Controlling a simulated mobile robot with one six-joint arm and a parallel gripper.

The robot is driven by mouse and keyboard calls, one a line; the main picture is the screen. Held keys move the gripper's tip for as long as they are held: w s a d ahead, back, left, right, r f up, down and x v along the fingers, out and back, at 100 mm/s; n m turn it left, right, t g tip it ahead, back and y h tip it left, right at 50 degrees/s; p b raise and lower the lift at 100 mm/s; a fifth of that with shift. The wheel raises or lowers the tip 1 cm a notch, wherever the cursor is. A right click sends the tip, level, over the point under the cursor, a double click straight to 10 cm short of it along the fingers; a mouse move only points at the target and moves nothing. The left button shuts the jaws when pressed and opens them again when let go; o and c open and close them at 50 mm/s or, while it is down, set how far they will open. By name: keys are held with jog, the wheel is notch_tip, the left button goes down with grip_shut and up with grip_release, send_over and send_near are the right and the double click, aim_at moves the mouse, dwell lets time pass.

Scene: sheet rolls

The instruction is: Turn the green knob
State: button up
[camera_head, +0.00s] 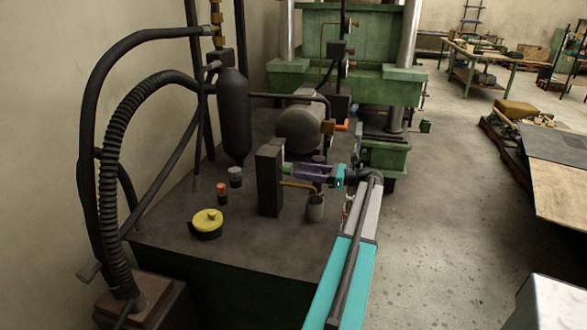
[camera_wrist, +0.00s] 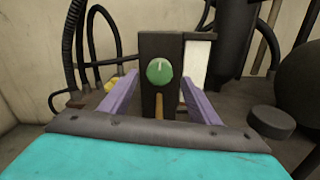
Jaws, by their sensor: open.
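The green knob (camera_wrist: 160,71) is round with a pale line across its face. It sits on the front of a dark upright block (camera_wrist: 148,45), centred in the wrist view. In the head view a small green part of the knob (camera_head: 288,168) shows at the right side of the dark block (camera_head: 268,180). My gripper (camera_head: 298,172) has purple fingers and points at the block's knob side.
A brass pipe (camera_head: 298,185) runs from the block to a grey cup (camera_head: 315,208) under my gripper. A yellow cap (camera_head: 207,222) and a small orange-topped part (camera_head: 222,192) stand left on the tank top. Black hoses (camera_head: 105,150) rise at far left.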

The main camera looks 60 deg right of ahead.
aim_at(292, 169)
jog(key=shift+p+x, duration=0.4)
jog(key=shift+x, duration=1.9)
jog(key=c, duration=1.1)
jog(key=shift+o, duration=0.2)
jog(key=shift+d+r, duration=0.1)
jog(key=shift+d, duration=0.05)
